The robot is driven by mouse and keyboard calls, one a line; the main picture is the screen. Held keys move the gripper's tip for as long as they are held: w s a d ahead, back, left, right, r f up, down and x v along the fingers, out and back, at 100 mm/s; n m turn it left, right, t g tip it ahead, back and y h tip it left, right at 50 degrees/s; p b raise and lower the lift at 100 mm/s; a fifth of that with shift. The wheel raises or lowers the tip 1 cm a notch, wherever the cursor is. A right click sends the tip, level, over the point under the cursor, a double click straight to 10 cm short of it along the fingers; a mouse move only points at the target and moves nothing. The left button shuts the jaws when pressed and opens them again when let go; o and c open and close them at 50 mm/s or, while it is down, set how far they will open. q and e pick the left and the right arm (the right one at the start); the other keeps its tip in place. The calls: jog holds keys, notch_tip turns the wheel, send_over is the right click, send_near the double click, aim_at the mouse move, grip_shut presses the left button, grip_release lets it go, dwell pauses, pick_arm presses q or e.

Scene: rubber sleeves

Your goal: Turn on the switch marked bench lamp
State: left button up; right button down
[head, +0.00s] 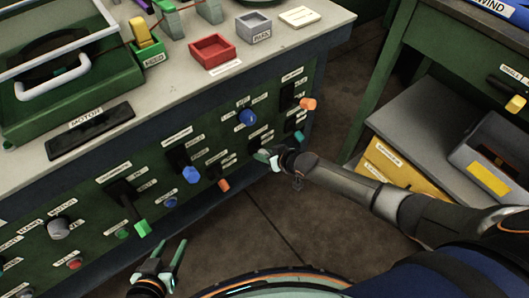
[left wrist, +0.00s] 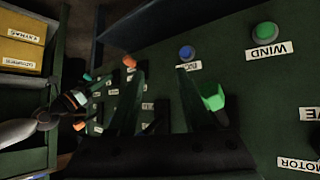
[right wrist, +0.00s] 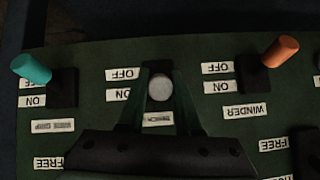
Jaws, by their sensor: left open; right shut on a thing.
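My right gripper (head: 266,157) is at the lower right of the green control panel (head: 255,185). In the right wrist view its fingers (right wrist: 158,90) are closed around a switch with a round pale grey tip (right wrist: 160,88), beside OFF and ON labels. The name plate (right wrist: 158,118) of this switch is partly covered by a finger, and I cannot read it. My left gripper (head: 165,260) is open and empty, low in front of the panel. I cannot make out the words bench lamp on any label.
A teal-handled switch (right wrist: 34,69) and an orange-handled switch (right wrist: 280,50) marked WINDER flank the gripped one. A green handle (left wrist: 212,97) shows near my left fingers, and a blue button (left wrist: 187,53) beyond. A yellow-fronted drawer unit (head: 400,170) stands right; floor lies between.

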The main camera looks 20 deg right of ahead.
pick_arm(q)
jog(key=shift+s+f+g, duration=0.3)
jog(key=shift+s+f, duration=0.1)
jog(key=shift+s, duration=0.05)
pick_arm(e)
jog(key=c, duration=0.6)
grip_release()
jog(key=shift+s+r+p, duration=0.2)
jog(key=shift+p, duration=0.1)
pick_arm(q)
jog(key=r+p, duration=0.2)
jog(key=d+r+p, duration=0.1)
jog(key=r+p, duration=0.1)
jog(key=p, duration=0.1)
jog(key=shift+w+r, duration=0.15)
pick_arm(e)
jog(key=v, duration=1.2)
pick_arm(q)
jog(key=shift+w+r, duration=0.1)
pick_arm(e)
jog(key=shift+w+d, duration=0.1)
